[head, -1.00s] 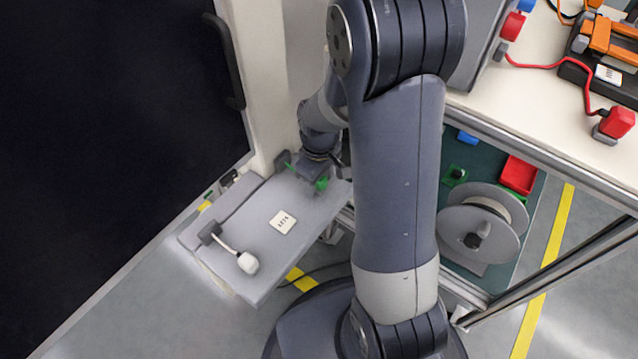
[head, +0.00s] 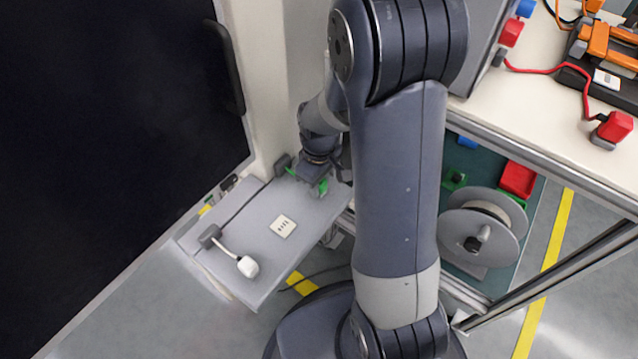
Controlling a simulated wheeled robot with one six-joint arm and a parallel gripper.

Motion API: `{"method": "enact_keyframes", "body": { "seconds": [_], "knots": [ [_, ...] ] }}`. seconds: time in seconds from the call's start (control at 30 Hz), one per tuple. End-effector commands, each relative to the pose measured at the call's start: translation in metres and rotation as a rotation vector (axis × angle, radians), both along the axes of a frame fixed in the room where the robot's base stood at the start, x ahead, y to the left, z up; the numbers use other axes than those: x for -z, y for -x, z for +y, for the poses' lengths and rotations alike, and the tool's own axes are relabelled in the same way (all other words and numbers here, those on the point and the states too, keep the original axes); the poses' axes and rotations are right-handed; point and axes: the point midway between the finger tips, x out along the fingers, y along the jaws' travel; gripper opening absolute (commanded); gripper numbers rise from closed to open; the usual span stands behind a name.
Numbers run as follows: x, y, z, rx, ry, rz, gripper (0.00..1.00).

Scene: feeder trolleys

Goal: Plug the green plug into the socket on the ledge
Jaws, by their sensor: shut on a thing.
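The grey ledge (head: 235,283) juts out beside the dark cabinet. A small white socket plate (head: 283,226) with dark slots lies near its middle. My gripper (head: 316,185) is at the ledge's far right part, up and to the right of the socket and apart from it in the picture. It is shut on the green plug (head: 323,187), of which only a small part shows beside the jaws. A bit of green (head: 291,171), perhaps its lead, shows by a dark grey block (head: 282,164) at the ledge's back. The plug's pins and its height over the ledge cannot be made out.
A white plug (head: 247,266) on a white lead from a grey block (head: 209,236) lies on the ledge's front left. A trolley (head: 535,130) with red connectors and a grey reel (head: 480,235) stands at the right. The ledge around the socket is clear.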

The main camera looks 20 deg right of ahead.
Motion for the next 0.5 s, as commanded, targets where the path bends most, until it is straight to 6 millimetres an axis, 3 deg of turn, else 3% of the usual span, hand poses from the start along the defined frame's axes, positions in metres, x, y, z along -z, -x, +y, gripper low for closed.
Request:
{"method": "enact_keyframes", "body": {
  "seconds": [0.3,0.5],
  "knots": [
    [-0.065,-0.001,0.0,0.0,0.0,-0.006,0.04],
    [-0.091,-0.001,0.0,0.0,0.0,-0.004,0.04]
  ]
}}
